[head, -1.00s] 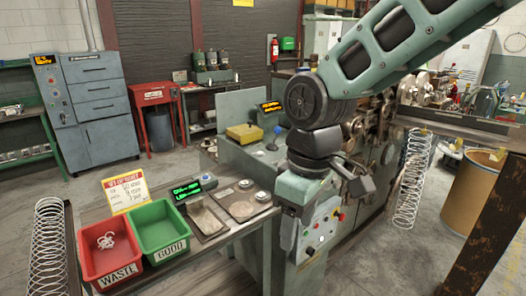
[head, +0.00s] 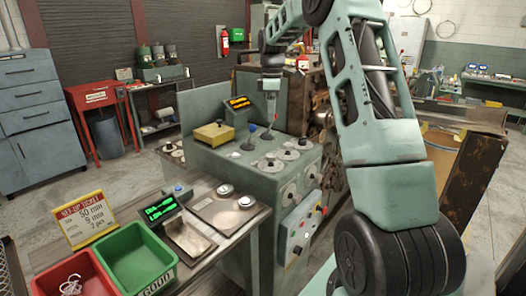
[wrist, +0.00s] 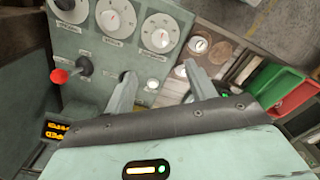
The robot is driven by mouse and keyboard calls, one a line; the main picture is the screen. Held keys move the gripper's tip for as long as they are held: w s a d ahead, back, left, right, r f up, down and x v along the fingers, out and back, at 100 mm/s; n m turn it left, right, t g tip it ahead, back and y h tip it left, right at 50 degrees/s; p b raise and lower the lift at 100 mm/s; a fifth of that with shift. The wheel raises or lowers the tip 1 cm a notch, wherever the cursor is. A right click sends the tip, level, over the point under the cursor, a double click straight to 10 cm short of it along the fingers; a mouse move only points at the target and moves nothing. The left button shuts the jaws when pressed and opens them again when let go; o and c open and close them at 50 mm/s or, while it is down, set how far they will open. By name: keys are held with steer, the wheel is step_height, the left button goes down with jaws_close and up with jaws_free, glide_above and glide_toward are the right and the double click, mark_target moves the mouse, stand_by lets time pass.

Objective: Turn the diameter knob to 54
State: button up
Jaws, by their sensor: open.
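The green machine console (head: 225,160) carries several pale round dials on its top, including one (head: 289,153) near its right side. In the wrist view, three graduated dials show at the top: a large middle dial (wrist: 116,18), a right dial (wrist: 160,32) and a cut-off left one (wrist: 68,4). Their labels are too small to read, so I cannot tell which is the diameter knob. My gripper (head: 268,124) points down above the console. In the wrist view its fingers (wrist: 161,84) are apart with nothing between them, short of the dials.
A red-balled lever (wrist: 61,76) stands beside the left finger in the wrist view. A blue-knobbed lever (head: 252,128), a yellow block (head: 213,133) and a lit display (head: 238,103) are on the console. Red (head: 70,285) and green (head: 140,262) bins and a ticket (head: 84,219) sit front left.

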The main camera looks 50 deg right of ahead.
mark_target(271, 155)
step_height(271, 155, down, 15)
steer(key=p, duration=0.3)
steer(key=shift+f, duration=0.1)
steer(key=c, duration=1)
